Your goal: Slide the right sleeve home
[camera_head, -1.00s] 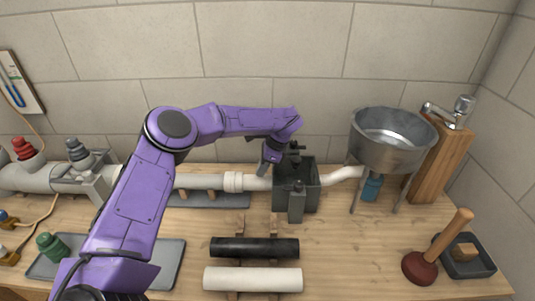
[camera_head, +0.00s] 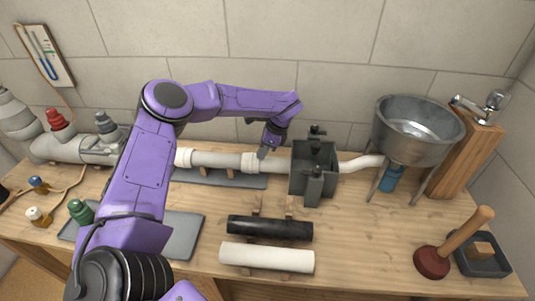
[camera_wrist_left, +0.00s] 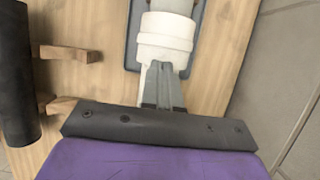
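The right sleeve (camera_head: 252,162) is a white collar around the white pipe (camera_head: 218,160), left of the dark grey box. In the left wrist view this sleeve (camera_wrist_left: 166,38) sits just beyond my fingertips. A second white sleeve (camera_head: 183,157) is farther left, beside my arm. My left gripper (camera_head: 266,152) is at the pipe, just right of the right sleeve. In the left wrist view its fingers (camera_wrist_left: 161,68) are together over the pipe, with tips at the sleeve's near edge; I cannot tell if they touch it. My right gripper is out of view.
The dark grey box (camera_head: 314,168) stands close to the right of my gripper. Black (camera_head: 270,228) and white (camera_head: 267,257) tubes lie on supports in front. A metal basin (camera_head: 417,130) and plunger (camera_head: 452,245) are at the right. A grey tray (camera_head: 188,240) lies left.

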